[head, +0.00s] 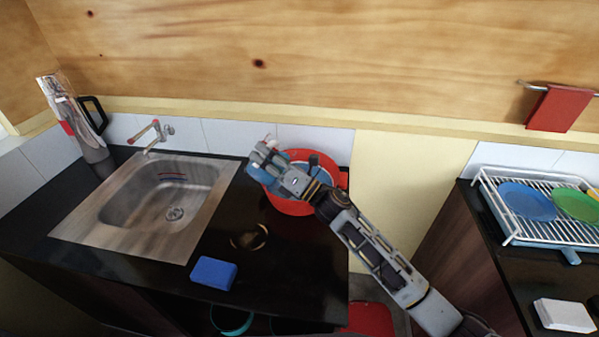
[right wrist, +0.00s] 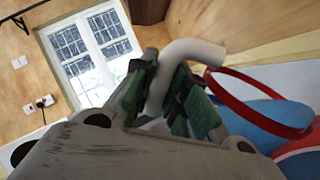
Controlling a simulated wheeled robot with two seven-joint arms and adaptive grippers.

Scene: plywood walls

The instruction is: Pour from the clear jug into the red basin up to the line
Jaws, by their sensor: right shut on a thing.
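The red basin (head: 292,207) stands on the black counter right of the sink, with blue inside it. My right gripper (head: 270,160) is over the basin's left side. In the right wrist view its green fingers (right wrist: 175,100) are shut on the pale curved handle (right wrist: 195,50) of the clear jug. A thin red ring (right wrist: 235,102) with blue within it shows beside the handle, seemingly the jug's rim. The jug's body is mostly hidden, and its tilt and any stream cannot be told. The fill line is not visible. My left gripper is not in view.
The steel sink (head: 150,205) with its tap (head: 160,132) lies to the left. A grey jug-like vessel with a black handle (head: 95,150) stands in the corner. A blue sponge (head: 213,273) lies at the front edge. A dish rack (head: 505,225) is on the right counter, across a gap.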

